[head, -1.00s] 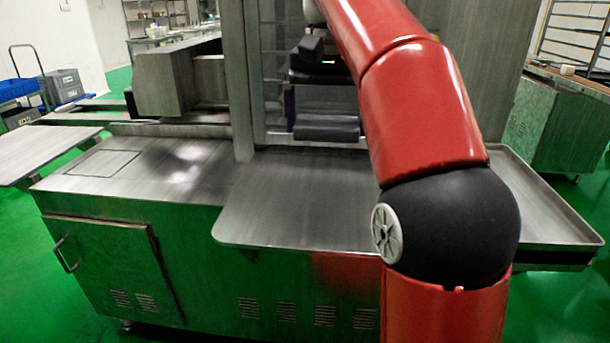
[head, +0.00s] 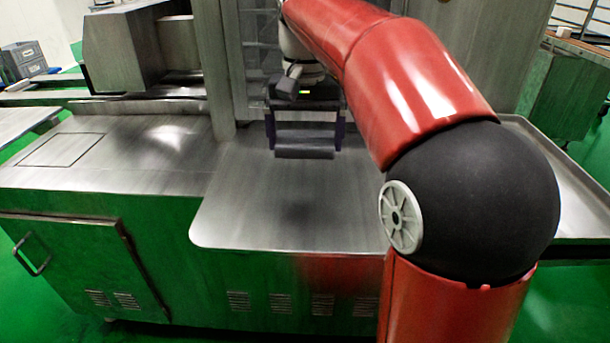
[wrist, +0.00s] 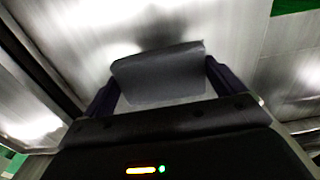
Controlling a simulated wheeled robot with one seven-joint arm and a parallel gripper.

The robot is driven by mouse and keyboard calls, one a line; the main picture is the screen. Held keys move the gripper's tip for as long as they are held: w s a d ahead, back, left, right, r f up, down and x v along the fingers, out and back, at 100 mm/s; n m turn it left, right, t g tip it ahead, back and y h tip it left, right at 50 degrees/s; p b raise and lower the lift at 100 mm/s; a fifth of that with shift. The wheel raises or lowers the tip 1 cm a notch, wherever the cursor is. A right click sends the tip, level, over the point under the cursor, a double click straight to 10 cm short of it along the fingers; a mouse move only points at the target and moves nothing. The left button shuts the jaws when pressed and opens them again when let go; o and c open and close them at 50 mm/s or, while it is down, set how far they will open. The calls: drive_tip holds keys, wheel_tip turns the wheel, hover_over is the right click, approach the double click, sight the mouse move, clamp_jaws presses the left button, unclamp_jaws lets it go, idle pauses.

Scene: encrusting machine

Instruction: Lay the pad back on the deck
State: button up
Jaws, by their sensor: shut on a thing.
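The pad (head: 305,148) is a dark grey slab, held between the two fingers of my gripper (head: 306,138) in the head view. In the wrist view the pad (wrist: 160,75) spans the gap between the dark fingers of my gripper (wrist: 160,82), which is shut on it. The deck (head: 265,225) is a brushed steel plate with rounded front corners at the front of the machine. The pad is over the rear part of the deck and appears raised above it. The exact gap under the pad cannot be told.
Steel uprights (head: 210,70) and a clear panel stand behind my gripper. A steel counter (head: 120,150) lies left of the deck, with a steel housing (head: 125,50) behind it. A rimmed tray (head: 575,195) is at the right. The deck's front is bare.

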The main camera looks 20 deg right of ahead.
sight(305, 185)
wheel_tip(305, 185, down, 7)
drive_tip(key=shift+f+b, duration=0.2)
drive_tip(key=shift+b, duration=0.35)
drive_tip(key=shift+f, duration=0.1)
drive_tip(key=o, duration=0.6)
